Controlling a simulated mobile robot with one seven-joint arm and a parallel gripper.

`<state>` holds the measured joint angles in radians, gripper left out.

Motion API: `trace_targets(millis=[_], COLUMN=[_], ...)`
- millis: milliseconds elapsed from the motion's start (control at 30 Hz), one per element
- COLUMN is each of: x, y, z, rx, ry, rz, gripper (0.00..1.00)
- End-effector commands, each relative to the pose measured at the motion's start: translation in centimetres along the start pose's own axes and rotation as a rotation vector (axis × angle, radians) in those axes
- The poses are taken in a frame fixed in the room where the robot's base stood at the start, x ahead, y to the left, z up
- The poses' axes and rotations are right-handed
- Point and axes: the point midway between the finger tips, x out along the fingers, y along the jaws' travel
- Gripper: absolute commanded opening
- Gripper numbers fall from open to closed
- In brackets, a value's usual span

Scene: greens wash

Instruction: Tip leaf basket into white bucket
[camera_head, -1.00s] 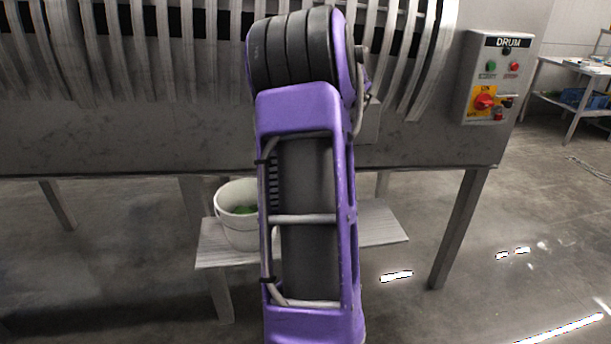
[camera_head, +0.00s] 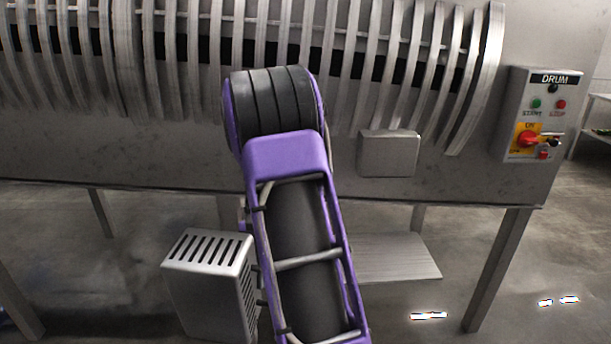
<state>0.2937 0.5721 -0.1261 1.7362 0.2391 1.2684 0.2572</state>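A pale metal box with slotted faces (camera_head: 208,285), apparently the leaf basket, is beside the left of my purple arm. A slotted face is turned upward, so its opening is not in view. No leaves show on or around it. The white bucket is not visible now; the box and my arm cover the left part of the low bench (camera_head: 400,258), where it stood. My gripper is not in view, so I cannot see whether it holds the box.
The large ribbed drum machine (camera_head: 400,60) spans the back above the bench, with legs (camera_head: 497,270) on either side. A DRUM control box (camera_head: 541,115) is at right. Floor at right is clear.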

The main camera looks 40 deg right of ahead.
Motion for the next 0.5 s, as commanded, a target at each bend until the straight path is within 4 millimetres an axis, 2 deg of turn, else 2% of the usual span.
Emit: trace_targets(millis=[33, 200, 500], x=[1.6, 5.2, 9.0], y=[-1.9, -6.0, -10.4], z=[0.9, 2.5, 4.3], rx=[-0.120, -0.418, -0.732], ry=[-0.003, -0.001, 0.000], rz=[0.058, 0.200, 0.350], gripper=[0.00, 0.00, 0.00])
